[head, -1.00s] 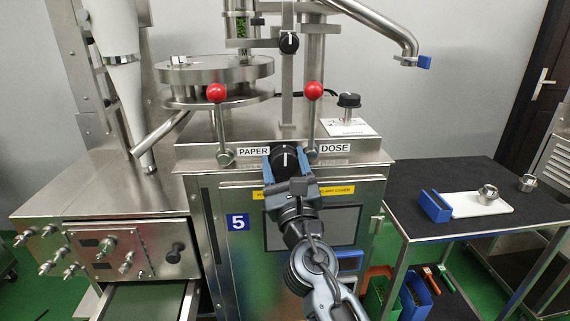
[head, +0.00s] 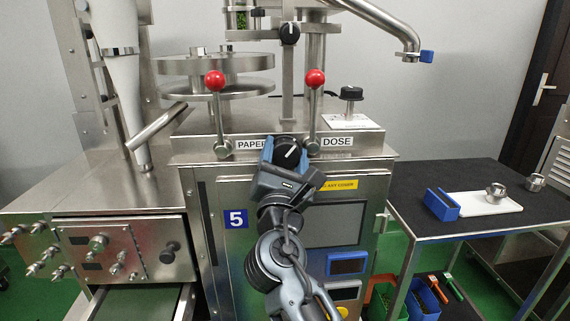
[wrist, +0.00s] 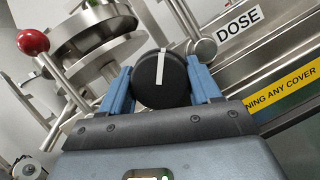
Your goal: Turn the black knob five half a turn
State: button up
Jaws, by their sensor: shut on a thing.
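The black knob (head: 288,153) with a white pointer line sits on the front of the machine marked with a blue 5 plate (head: 236,219), between the PAPER and DOSE labels. My gripper (head: 287,157) is shut on this knob, one blue finger on each side. In the head view the white line tilts to the upper right, and the gripper is rolled with it. In the wrist view the knob (wrist: 161,80) sits between the blue fingers, its line near upright relative to the gripper. The machine looks tilted there.
Two red-balled levers (head: 215,81) (head: 315,79) stand on either side of the knob. Another black knob (head: 290,33) is above and one (head: 351,93) on the top plate. A dark side table (head: 480,214) stands at the right.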

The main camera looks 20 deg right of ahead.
aim_at(284, 158)
jog(key=m+g+h, duration=0.1)
jog(key=m, duration=0.2)
jog(key=m+g+h, duration=0.1)
jog(key=m, duration=0.2)
jog(key=shift+m+g+b, duration=0.3)
jog(key=shift+m+b, duration=0.1)
jog(key=shift+a+f, duration=0.3)
dwell(0.5)
jog(key=o, duration=1)
jog(key=shift+c, duration=0.2)
jog(key=shift+r, duration=0.2)
jog(key=shift+s+a+f, duration=0.15)
jog(key=shift+s+f, duration=0.05)
jog(key=shift+s, duration=0.1)
jog(key=shift+r+v, duration=0.15)
jog(key=shift+v, duration=0.7)
jog(key=shift+r+v, duration=0.1)
jog(key=shift+v, duration=0.75)
jog(key=shift+s+d+v, duration=0.1)
jog(key=shift+d+v, duration=0.1)
jog(key=shift+v, duration=0.9)
jog(key=shift+s+d+v, duration=0.15)
jog(key=shift+v, duration=1)
